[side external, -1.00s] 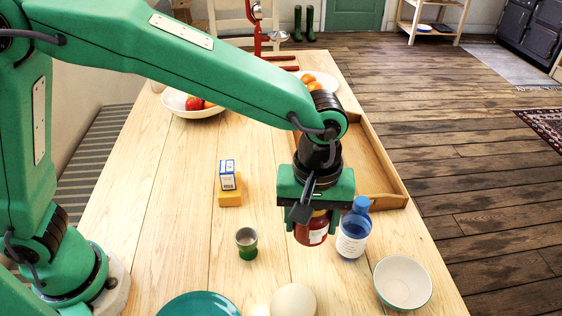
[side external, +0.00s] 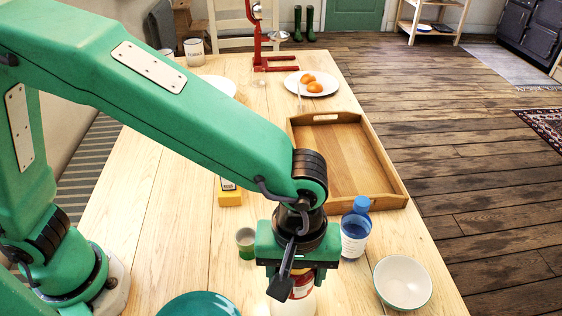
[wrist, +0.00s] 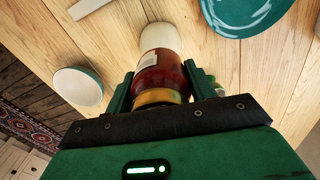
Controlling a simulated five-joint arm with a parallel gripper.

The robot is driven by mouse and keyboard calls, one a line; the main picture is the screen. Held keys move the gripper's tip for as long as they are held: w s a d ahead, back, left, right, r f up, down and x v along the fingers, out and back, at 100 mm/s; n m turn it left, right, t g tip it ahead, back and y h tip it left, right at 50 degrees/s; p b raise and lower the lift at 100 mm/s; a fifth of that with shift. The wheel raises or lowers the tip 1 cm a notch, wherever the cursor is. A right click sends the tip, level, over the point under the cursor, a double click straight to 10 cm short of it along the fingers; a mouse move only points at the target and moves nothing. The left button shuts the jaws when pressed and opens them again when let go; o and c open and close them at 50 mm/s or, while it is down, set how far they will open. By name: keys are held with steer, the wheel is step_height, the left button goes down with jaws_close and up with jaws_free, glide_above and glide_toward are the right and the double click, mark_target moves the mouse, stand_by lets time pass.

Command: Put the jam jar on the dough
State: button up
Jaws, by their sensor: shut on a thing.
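The jam jar (side external: 304,287), red with a pale label, hangs below my gripper (side external: 292,268) near the front of the wooden table. In the wrist view the jar (wrist: 160,72) is between my two fingers, its yellow lid (wrist: 158,97) towards my palm. My gripper is shut on it. The dough (side external: 283,308), a pale round lump, is partly hidden behind the jar and gripper. In the wrist view the dough (wrist: 157,33) shows just beyond the jar's far end. I cannot tell whether the jar touches it.
A blue-capped bottle (side external: 355,228) and a white bowl (side external: 403,282) stand right of my gripper. A small green cup (side external: 246,243) is close on its left. A teal plate (side external: 198,305) lies front left. A wooden tray (side external: 393,196) is further back.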

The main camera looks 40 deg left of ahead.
mark_target(295, 288)
steer(key=shift+f, duration=2.55)
steer(key=shift+f, duration=0.1)
steer(key=o, duration=1.2)
step_height(295, 288, up, 12)
steer(key=shift+r, duration=0.15)
